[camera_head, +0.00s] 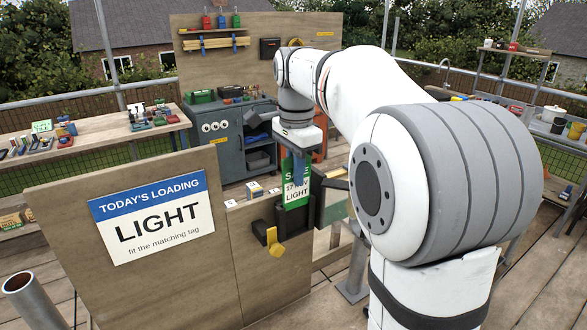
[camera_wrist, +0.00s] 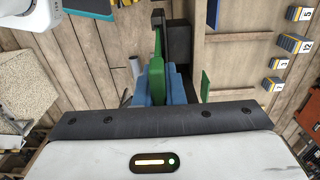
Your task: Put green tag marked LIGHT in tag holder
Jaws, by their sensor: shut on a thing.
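In the wrist view the tag (camera_wrist: 157,45) stands edge-on between my blue fingers (camera_wrist: 155,88). A dark holder-like fixture (camera_head: 283,217) is on the top right part of the wooden board, close by the tag's lower end. I cannot tell whether the tag touches it or sits in it. A black block (camera_wrist: 180,45) lies just right of the tag in the wrist view.
The wooden board (camera_head: 140,275) bears a TODAY'S LOADING LIGHT sign (camera_head: 155,217). A yellow hook-shaped piece (camera_head: 274,243) sticks out below the fixture. A green panel (camera_head: 334,203) is right of the tag. Small boxes (camera_head: 254,188) sit on the ledge to the left.

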